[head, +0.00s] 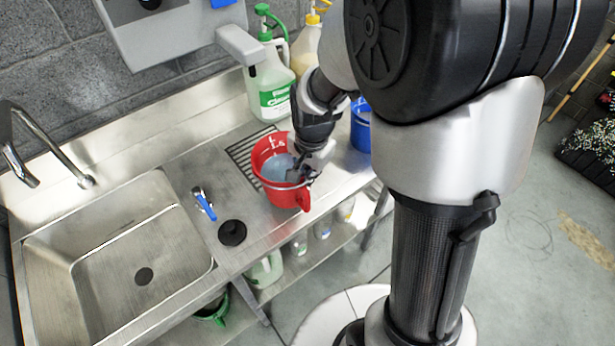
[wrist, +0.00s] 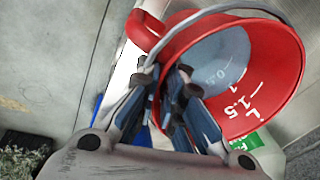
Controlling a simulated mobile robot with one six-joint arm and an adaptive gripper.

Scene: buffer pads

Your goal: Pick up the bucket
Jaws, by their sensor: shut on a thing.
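The red bucket (head: 284,196) stands on or just above the steel counter beside the drain grate; I cannot tell whether it touches. It has a pale bluish inside, white scale marks and a thin metal handle. In the wrist view the bucket (wrist: 272,68) opens toward the camera, with its handle arching across its mouth. My gripper (head: 303,172) is at the bucket's right side, shut on it. In the wrist view my gripper (wrist: 170,98) has its fingers at the near rim; whether they pinch the rim or the handle is unclear.
A green-topped spray bottle (head: 272,85) stands behind the bucket, with a yellow-topped bottle (head: 306,42) beside it. A blue container (head: 361,125) is right. A sink (head: 130,240), blue-handled tool (head: 204,205) and black disc (head: 232,233) are left.

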